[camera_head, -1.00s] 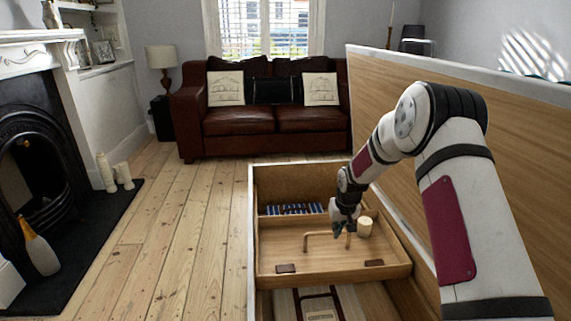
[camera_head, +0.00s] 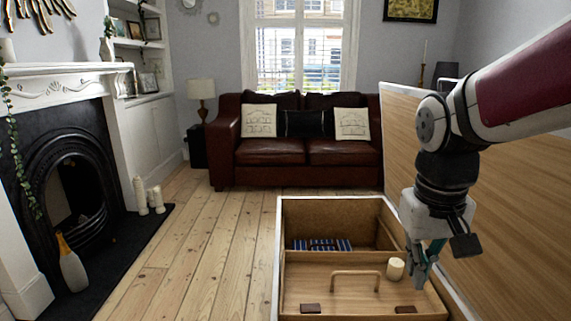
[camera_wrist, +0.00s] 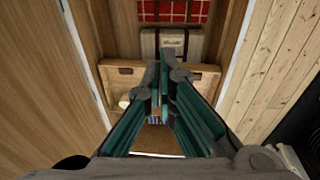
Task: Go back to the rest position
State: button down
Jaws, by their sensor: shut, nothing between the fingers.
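My gripper (camera_head: 424,272) hangs pointing down on the right of the head view, above the right side of an open wooden chest (camera_head: 283,225). Its teal fingers are shut and empty. They also fill the middle of the wrist view (camera_wrist: 160,75), closed together above the chest. My arm bends in from the upper right. A wooden tray (camera_head: 330,300) with a bar handle (camera_head: 355,272) lies inside the chest. A cream candle (camera_head: 395,268) stands on the tray, just left of my fingers in the head view.
Blue striped items (camera_head: 322,245) lie in the chest's far part. The raised wooden lid (camera_head: 510,200) stands close on the right. A fireplace (camera_head: 75,190), a bottle (camera_head: 72,268) and candles (camera_head: 150,197) are at left. A sofa (camera_head: 300,150) stands behind. The floorboards (camera_head: 200,250) between are clear.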

jog(key=s+a+g+y, duration=0.1)
jog(key=s+a, duration=0.1)
jog(key=s, duration=2.1)
notch_tip(320, 180, up, 30)
jog(key=t+p, duration=0.3)
jog(key=p, duration=2.5)
jog(key=shift+f+t, duration=0.2)
jog(key=shift+t, duration=0.2)
jog(key=shift+d, duration=0.15)
